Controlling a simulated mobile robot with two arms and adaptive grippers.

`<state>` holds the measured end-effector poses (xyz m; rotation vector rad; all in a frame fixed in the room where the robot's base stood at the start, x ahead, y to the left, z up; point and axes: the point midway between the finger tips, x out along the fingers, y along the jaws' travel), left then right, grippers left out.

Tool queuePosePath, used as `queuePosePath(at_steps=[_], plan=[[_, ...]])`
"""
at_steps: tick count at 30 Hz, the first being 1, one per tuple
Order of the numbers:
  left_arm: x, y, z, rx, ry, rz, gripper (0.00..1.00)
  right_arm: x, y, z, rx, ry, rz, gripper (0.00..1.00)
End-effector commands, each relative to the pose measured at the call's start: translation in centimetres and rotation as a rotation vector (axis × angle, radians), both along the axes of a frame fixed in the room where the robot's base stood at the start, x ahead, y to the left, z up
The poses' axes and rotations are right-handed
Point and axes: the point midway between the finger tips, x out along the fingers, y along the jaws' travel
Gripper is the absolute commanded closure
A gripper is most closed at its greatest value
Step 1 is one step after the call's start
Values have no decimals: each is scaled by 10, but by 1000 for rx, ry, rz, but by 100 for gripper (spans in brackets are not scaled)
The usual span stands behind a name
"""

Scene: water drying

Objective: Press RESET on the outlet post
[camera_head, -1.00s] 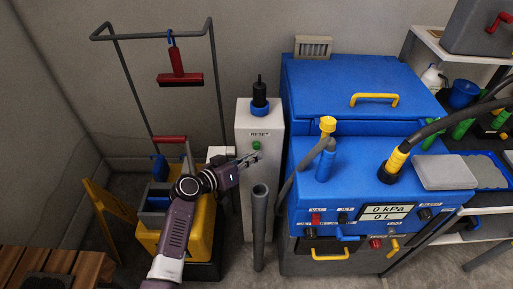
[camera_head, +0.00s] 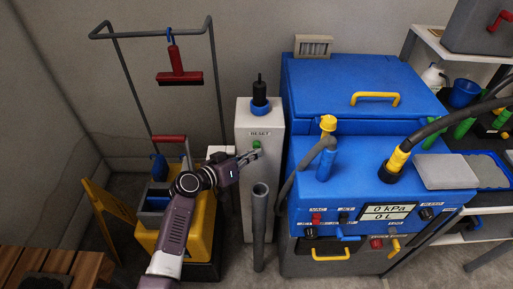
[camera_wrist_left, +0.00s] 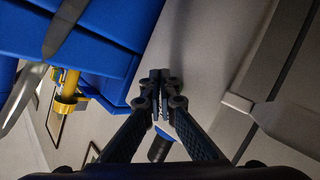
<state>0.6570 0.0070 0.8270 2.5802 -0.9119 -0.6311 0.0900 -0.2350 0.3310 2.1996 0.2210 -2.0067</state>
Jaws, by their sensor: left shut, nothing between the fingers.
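The outlet post (camera_head: 244,205) is a tall white box with a black-and-blue fitting on top. Its front carries a RESET label (camera_head: 260,133) above a round green button (camera_head: 257,144). My left gripper (camera_head: 259,153) is shut and empty, with its fingertips just below the green button in the head view. I cannot tell whether they touch the post. In the left wrist view the closed fingertips (camera_wrist_left: 160,76) meet in front of a pale grey surface, and the button is not visible there. My right gripper is not in view.
A blue machine (camera_head: 350,185) with a gauge display stands right of the post. A grey upright pipe (camera_head: 260,228) stands in front of the post. A yellow cart (camera_head: 150,240) is left, under my left arm. A red squeegee (camera_head: 178,70) hangs above it.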

Motion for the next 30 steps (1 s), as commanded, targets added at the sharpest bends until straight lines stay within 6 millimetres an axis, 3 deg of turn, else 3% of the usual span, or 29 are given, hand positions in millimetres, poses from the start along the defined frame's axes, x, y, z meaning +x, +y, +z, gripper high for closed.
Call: queuePosePath(at_steps=[30], plan=[[12,1,3,2,-9,3,100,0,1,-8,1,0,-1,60]])
